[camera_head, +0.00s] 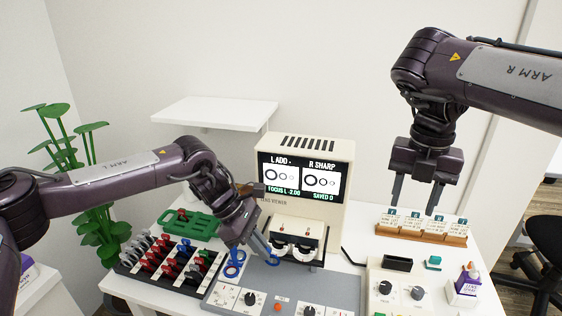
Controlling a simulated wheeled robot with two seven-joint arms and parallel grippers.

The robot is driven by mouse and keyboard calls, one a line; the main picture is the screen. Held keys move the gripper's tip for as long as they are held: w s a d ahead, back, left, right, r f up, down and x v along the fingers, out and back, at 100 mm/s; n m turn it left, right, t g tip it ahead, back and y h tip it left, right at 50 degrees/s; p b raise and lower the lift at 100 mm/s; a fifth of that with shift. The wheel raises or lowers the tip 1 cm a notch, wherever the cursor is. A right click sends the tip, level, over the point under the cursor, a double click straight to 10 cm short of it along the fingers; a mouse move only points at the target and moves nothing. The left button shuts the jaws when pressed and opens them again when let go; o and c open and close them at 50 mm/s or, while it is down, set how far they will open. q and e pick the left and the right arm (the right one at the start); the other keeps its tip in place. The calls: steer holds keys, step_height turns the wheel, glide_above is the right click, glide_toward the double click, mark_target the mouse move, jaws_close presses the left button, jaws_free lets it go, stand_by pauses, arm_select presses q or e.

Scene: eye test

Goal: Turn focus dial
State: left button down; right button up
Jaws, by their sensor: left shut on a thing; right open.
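The lens viewer (309,165) stands at the back of the table. Its screen (303,177) reads "L ADD -", "R SHARP", "FOCUS L -2.00" and "SAVED 0". A grey panel in front carries a black dial (250,298) at left and another black dial (311,310) near the bottom edge; I cannot read which is the focus dial. My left gripper (269,258) is shut on a small blue-rimmed lens (275,262), partly hidden, just left of the lens holder (297,245).
A rack of red, black and grey-handled lenses (165,258) and a green case (190,224) lie at left. A wooden card rack (450,238) stands at right, behind a control box with two knobs (400,300) and a small bottle carton (464,287). A white shelf (215,111) juts from the wall.

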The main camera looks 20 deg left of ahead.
steer(key=shift+f, duration=0.15)
steer(key=m, duration=0.9)
glide_toward(386, 285)
step_height(386, 285, down, 9)
steer(key=shift+r, duration=0.15)
steer(key=c, duration=1)
